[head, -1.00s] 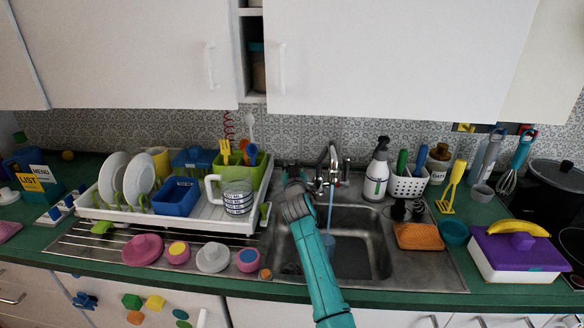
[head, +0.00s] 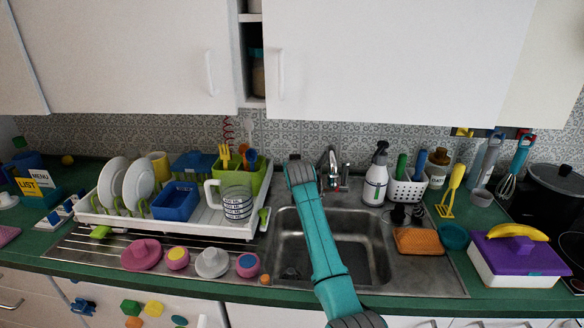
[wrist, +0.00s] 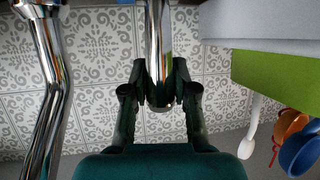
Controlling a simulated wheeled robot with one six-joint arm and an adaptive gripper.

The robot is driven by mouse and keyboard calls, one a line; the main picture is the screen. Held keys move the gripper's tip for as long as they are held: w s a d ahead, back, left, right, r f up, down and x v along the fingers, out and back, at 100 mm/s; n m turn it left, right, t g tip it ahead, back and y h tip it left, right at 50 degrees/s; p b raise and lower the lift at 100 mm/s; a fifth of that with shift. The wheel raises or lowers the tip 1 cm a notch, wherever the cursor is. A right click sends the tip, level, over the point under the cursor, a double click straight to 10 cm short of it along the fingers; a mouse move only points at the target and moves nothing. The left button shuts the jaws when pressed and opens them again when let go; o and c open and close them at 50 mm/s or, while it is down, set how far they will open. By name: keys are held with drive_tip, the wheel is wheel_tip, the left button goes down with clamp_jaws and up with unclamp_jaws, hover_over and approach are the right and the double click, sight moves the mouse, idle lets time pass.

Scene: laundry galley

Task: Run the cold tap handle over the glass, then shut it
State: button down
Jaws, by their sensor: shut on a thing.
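The chrome tap (head: 333,165) stands at the back of the sink; its spout shows at the left of the wrist view (wrist: 48,90). My gripper (wrist: 158,85) is shut on the chrome cold tap handle (wrist: 158,40), with its dark fingers on both sides of the lower end. In the head view my teal wrist hides the fingers and this handle, left of the spout. I see no water stream below the spout, but my arm covers much of that area.
The steel sink (head: 372,262) lies below my arm. A spray bottle (head: 376,178), white caddy (head: 404,190) and orange sponge (head: 418,241) stand right.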

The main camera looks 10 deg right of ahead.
drive_tip(key=c, duration=0.9)
unclamp_jaws()
drive_tip(key=v, duration=1.2)
drive_tip(key=shift+f, duration=0.1)
